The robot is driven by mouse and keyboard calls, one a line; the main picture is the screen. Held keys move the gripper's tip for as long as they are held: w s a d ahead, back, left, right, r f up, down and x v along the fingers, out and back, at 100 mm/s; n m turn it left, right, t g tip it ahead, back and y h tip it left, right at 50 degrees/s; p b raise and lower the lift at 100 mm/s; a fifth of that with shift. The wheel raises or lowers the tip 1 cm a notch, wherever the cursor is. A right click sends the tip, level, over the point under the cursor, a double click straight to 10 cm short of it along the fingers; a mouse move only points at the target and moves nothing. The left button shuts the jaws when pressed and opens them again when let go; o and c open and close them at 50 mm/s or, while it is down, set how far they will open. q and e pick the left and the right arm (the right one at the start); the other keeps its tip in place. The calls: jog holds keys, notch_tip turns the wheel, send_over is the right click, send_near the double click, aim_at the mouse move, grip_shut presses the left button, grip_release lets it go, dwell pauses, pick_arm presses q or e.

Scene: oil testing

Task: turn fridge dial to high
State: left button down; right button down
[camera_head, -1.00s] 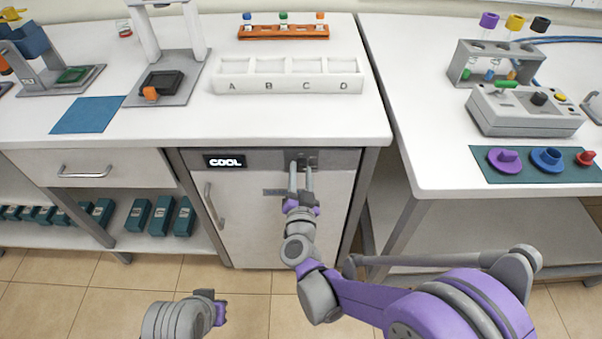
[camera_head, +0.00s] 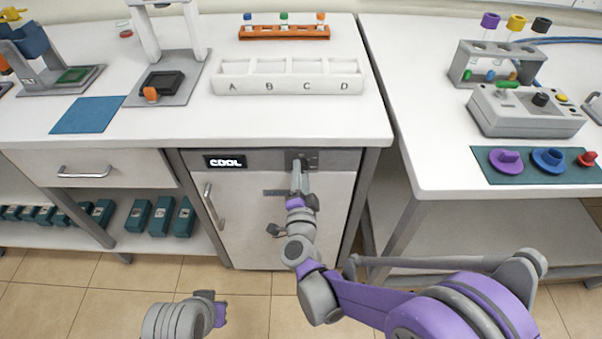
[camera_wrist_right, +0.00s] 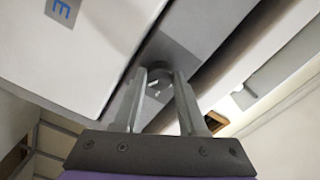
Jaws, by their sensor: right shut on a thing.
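The fridge (camera_head: 325,208) is a light cabinet under the middle bench, its door shut. A black display (camera_head: 225,161) at its upper left reads "COOL". The dial, on a dark plate (camera_head: 310,156) in the top strip, is mostly hidden by my right gripper (camera_head: 299,165) in the head view. In the right wrist view the dial (camera_wrist_right: 158,84) shows between the two fingers of the same gripper (camera_wrist_right: 160,85), which is shut on it. The wrist view is rolled, with the fridge front tilted. My left gripper (camera_head: 220,314) is at the bottom, its fingers not clearly visible.
The fridge door handle (camera_head: 214,206) is left of my right arm. The bench top overhangs the dial strip, and a bench leg (camera_head: 366,190) stands close to the right. Open shelves with teal boxes (camera_head: 160,216) lie to the left.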

dwell(0.3)
jog(key=shift+c, duration=2.3)
grip_release()
jog(key=s, duration=1.1)
